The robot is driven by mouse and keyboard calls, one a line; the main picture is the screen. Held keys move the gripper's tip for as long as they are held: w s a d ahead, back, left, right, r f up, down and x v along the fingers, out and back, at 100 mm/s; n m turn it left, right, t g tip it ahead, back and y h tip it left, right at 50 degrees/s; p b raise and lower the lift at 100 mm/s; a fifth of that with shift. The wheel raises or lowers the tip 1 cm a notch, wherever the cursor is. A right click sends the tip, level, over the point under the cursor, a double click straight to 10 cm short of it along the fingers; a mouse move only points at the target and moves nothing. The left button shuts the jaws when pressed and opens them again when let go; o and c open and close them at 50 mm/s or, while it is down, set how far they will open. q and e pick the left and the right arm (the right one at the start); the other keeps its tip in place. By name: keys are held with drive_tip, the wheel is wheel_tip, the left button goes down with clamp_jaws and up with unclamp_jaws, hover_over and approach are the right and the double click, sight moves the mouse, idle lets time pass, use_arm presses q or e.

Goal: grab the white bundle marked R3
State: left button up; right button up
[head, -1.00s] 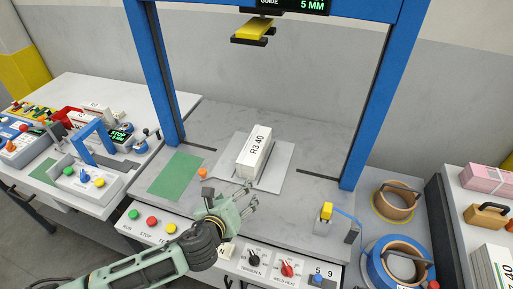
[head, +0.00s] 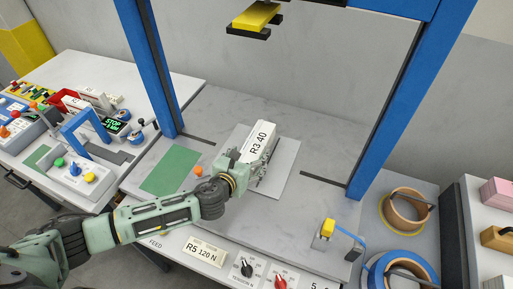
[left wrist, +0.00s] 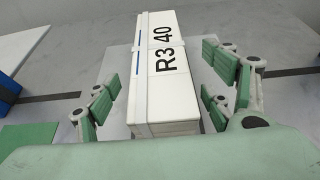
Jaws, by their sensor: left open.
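The white bundle marked R3 40 (head: 262,139) lies on a light plate (head: 283,180) in the middle of the grey machine table. My left gripper (head: 254,165) is open at the near end of the bundle in the head view. In the left wrist view the bundle (left wrist: 165,75) lies between the open green-padded fingers of my left gripper (left wrist: 165,95), with gaps visible on both sides. The gripper hides part of the bundle's near end in the head view. My right gripper is not in view.
Blue frame posts (head: 148,65) stand either side of the table, with a yellow head (head: 255,16) above. A green mat (head: 177,172) and orange knob (head: 198,171) lie left of the gripper. A yellow-topped device (head: 327,229) and tape rolls (head: 405,203) are at right.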

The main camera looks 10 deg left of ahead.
sight(254, 150)
use_arm(q)
drive_tip(key=x, duration=0.3)
drive_tip(key=shift+w+d+f, duration=0.1)
drive_tip(key=shift+w+f, duration=0.1)
drive_tip(key=shift+f, duration=0.05)
drive_tip(key=shift+w+d+f, duration=0.1)
drive_tip(key=shift+w+f, duration=0.2)
drive_tip(key=shift+w, duration=0.25)
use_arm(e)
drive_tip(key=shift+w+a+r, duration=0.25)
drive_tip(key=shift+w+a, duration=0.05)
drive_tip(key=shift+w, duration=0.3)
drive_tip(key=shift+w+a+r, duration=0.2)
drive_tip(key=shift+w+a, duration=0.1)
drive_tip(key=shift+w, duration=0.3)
use_arm(q)
drive_tip(key=shift+c, duration=1.2)
drive_tip(key=c, duration=0.6)
drive_tip(key=shift+s, duration=0.15)
drive_tip(key=c, duration=1.1)
drive_tip(key=shift+r, duration=0.2)
clamp_jaws()
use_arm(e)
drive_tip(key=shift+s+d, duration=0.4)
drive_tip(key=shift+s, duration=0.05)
